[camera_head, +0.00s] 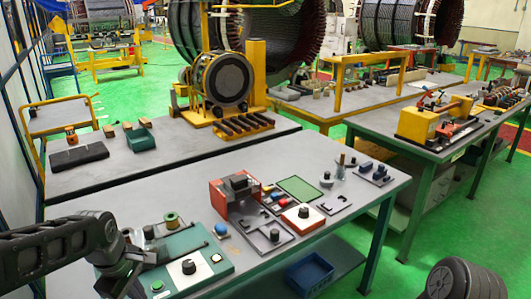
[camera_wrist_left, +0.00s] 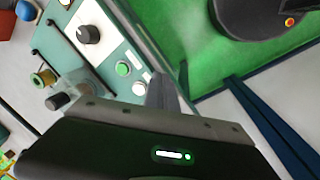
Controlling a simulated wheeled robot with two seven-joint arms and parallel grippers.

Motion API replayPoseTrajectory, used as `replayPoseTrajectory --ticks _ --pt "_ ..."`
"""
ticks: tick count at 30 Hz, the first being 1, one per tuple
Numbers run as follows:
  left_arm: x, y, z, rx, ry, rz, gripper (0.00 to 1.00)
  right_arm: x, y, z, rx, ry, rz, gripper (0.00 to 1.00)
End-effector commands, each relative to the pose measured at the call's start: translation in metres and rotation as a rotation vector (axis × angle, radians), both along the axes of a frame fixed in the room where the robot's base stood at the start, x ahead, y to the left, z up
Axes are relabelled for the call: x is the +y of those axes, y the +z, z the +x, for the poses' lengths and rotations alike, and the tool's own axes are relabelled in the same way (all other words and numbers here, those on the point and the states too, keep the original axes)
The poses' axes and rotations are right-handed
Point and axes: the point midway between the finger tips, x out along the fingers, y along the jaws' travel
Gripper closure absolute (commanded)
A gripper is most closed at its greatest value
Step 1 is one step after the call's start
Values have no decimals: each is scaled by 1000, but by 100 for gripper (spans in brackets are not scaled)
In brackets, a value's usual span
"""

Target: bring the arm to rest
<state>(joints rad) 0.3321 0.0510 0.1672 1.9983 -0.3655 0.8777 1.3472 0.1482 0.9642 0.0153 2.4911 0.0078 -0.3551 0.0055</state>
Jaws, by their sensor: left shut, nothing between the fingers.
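My left arm comes in from the left edge in the head view, with its left gripper (camera_head: 130,284) low at the bottom, over the near left corner of the grey bench (camera_head: 345,165). In the left wrist view the fingers of the left gripper (camera_wrist_left: 165,82) are together and hold nothing. Beside and partly behind the gripper is a green winding device (camera_head: 212,268) with a black knob, a spool and round buttons; it also shows in the left wrist view (camera_wrist_left: 112,45). I cannot tell whether the gripper touches it. My right gripper is not in view.
A red box-shaped device (camera_head: 221,197) and a white-topped red unit (camera_head: 302,218) stand mid-bench. A green mat (camera_head: 297,188) lies behind them. A blue bin (camera_head: 310,273) is below the bench.

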Motion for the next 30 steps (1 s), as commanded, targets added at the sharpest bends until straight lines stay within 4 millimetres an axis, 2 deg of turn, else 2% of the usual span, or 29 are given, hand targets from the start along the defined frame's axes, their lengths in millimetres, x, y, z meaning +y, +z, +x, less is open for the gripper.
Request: replayPoseTrajectory --ticks 5,8,11,12,14,15,17,18,21,25,27,30 --pt "-22 -24 26 -133 -243 -1 100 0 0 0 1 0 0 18" --pt "-46 -54 38 -212 -419 2 100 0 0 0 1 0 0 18" --pt "-86 -107 39 -294 -639 9 100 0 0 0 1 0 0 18" --pt "-105 -133 33 -322 -729 15 100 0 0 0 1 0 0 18" --pt "-132 -173 17 -349 -850 27 100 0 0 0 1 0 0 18" --pt "-148 -197 1 -354 -917 33 100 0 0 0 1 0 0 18" --pt "-169 -230 -29 -342 -1003 35 100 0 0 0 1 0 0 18" --pt "-181 -250 -51 -324 -1048 29 100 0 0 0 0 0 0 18" --pt "-203 -286 -106 -253 -1108 -13 100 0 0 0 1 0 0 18" --pt "-222 -310 -163 -153 -1144 -93 100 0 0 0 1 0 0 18" --pt "-228 -318 -182 -120 -1162 -120 100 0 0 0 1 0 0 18" --pt "-233 -323 -194 -99 -1178 -139 100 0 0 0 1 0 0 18"
